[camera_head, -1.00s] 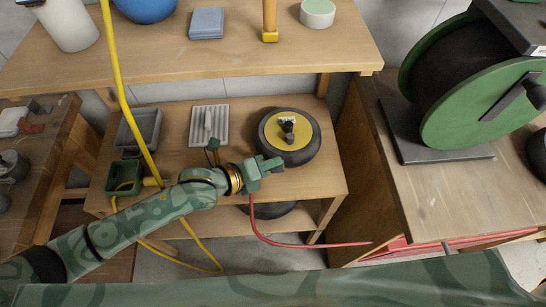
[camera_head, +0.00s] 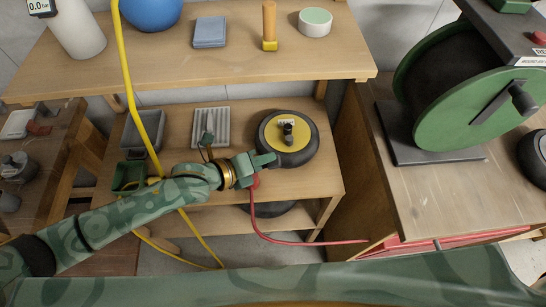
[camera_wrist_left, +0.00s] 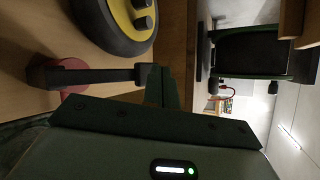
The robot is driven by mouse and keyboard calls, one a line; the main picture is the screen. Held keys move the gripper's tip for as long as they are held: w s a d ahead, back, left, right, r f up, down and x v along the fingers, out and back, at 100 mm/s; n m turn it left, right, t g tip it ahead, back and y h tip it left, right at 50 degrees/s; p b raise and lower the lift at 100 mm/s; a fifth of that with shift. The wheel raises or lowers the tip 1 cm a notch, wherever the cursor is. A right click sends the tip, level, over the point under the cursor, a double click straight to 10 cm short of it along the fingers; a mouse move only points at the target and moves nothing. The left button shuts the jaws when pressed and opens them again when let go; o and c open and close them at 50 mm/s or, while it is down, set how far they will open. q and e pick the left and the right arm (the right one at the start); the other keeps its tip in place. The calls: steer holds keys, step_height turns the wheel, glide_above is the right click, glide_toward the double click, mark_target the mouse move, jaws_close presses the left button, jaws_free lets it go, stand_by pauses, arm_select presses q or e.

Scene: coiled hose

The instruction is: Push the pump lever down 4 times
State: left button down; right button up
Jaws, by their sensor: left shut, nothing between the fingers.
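A dark bar with a round red end (camera_wrist_left: 68,76), which looks like the pump lever, shows in the left wrist view. It runs across to just by my fingertips; I cannot tell if they touch it. In the head view only a bit of red (camera_head: 255,181) shows under my gripper, and the rest is hidden. My left gripper (camera_head: 270,160) is shut and empty, over the lower shelf at the left edge of the yellow-hubbed wheel. Its closed fingers also show in the left wrist view (camera_wrist_left: 160,86). My right gripper is not in view.
The black wheel with the yellow hub (camera_head: 303,141) lies on the lower shelf (camera_head: 318,183). A red hose (camera_head: 262,232) hangs from beside my gripper. A yellow hose (camera_head: 134,95) runs down at the left. A green hose reel (camera_head: 470,115) stands on the right bench.

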arm_select(q)
steer(key=shift+a+r, duration=0.15)
steer(key=shift+r, duration=0.3)
steer(key=r+p, duration=0.1)
steer(key=a+r+p, duration=0.1)
steer(key=r+p, duration=0.1)
steer(key=a+r+p, duration=0.1)
steer(key=shift+r, duration=0.3)
stand_by(0.8)
